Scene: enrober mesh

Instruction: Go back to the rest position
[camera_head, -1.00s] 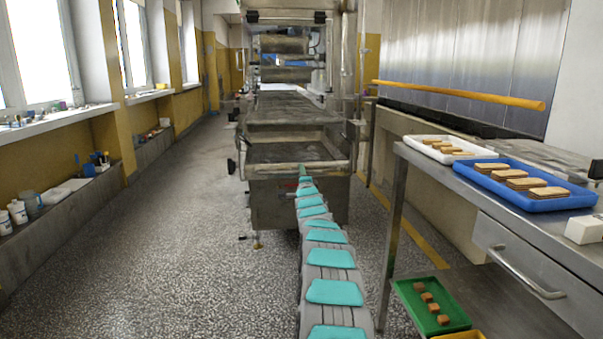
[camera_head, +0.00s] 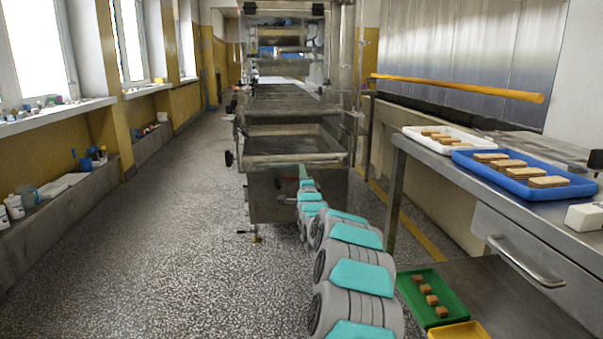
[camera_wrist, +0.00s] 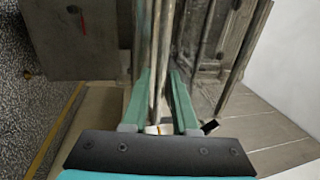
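My arm stretches from the bottom right of the head view toward the metal enrober machine (camera_head: 295,145). Its far end, with my gripper (camera_head: 303,172), shows small in front of the machine's lower tray. In the wrist view, the two teal fingers of my gripper (camera_wrist: 160,75) stand apart with a gap between them. Metal pipes of the machine show through that gap. No held object is clear. A small white and orange patch (camera_wrist: 158,129) shows low between the fingers, and I cannot tell what it is.
A steel table (camera_head: 470,200) at the right bears a white tray (camera_head: 409,131) and a blue tray (camera_head: 527,193) of biscuits. Its lower shelf holds a green tray (camera_head: 411,291) with brown pieces and a yellow tray (camera_head: 432,334). The speckled floor (camera_head: 170,240) at left is clear.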

